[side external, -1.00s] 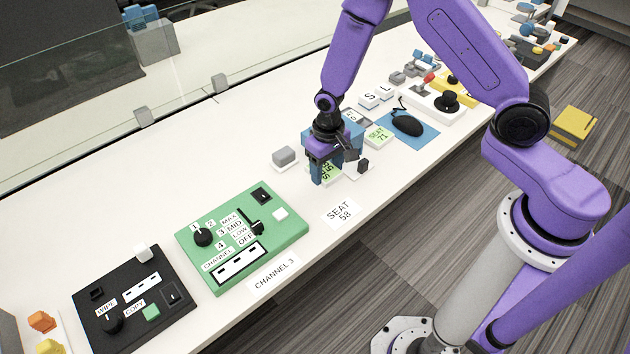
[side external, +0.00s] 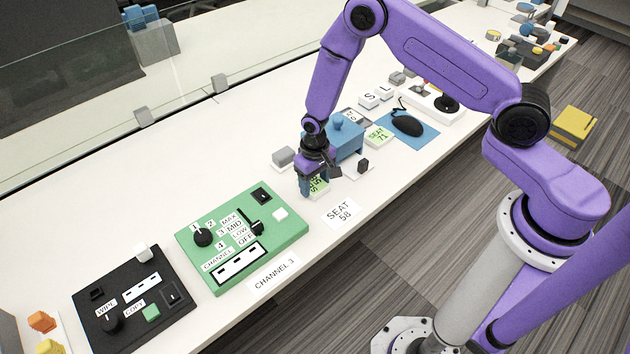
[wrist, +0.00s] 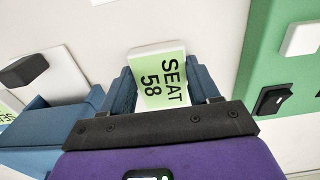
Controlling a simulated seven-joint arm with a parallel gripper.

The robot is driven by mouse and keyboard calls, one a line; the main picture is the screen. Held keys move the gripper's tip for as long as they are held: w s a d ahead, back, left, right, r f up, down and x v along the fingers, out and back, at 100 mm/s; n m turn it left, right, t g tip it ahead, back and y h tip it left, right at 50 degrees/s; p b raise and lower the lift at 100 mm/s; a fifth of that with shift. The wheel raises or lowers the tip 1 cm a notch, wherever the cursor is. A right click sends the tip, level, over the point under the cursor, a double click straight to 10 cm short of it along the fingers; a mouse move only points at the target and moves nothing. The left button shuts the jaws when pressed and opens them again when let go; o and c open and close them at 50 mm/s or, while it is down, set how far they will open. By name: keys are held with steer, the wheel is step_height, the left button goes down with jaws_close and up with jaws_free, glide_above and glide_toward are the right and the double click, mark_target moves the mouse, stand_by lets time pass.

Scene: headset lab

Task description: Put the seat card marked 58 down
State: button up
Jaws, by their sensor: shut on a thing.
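The seat card marked 58 (wrist: 160,78) is pale green with black "SEAT 58" lettering and sits between the two blue fingers of my gripper (wrist: 165,88) in the wrist view. In the side external view the card (side external: 317,184) is partly hidden by my gripper (side external: 312,184). My gripper is shut on the card, low over the white table, between the green panel and the blue block. I cannot tell whether the card touches the table. A white label reading "SEAT 58" (side external: 340,212) lies on the table in front and to the right.
The green panel (side external: 290,192) with knob and switches is just left of my gripper. A blue block (side external: 347,143), a grey block (side external: 283,156) and a small black block (side external: 363,166) stand nearby. Another card, SEAT 71 (side external: 379,136), and a mouse on a blue mat (side external: 427,143) lie farther right.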

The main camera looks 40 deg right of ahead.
mark_target(315, 185)
steer(key=shift+f, duration=0.15)
steer(key=o, duration=1.1)
steer(key=shift+c, duration=0.2)
step_height(315, 185, up, 12)
steer(key=shift+r, duration=0.25)
steer(key=s+a+r+n, duration=0.2)
steer(key=s+r+n, duration=0.1)
steer(key=s+r, duration=0.35)
steer(key=s+d+r+n, duration=0.2)
steer(key=s+r+n, duration=0.1)
steer(key=s, duration=0.5)
steer(key=s+d+r+n, duration=0.3)
steer(key=s+r, duration=0.1)
steer(key=s, duration=0.4)
steer(key=s+d+r+n, duration=0.2)
steer(key=s+r+n, duration=0.1)
steer(key=s, duration=0.5)
steer(key=shift+d+r+n, duration=0.3)
steer(key=shift+d+r, duration=0.05)
steer(key=shift+r, duration=0.1)
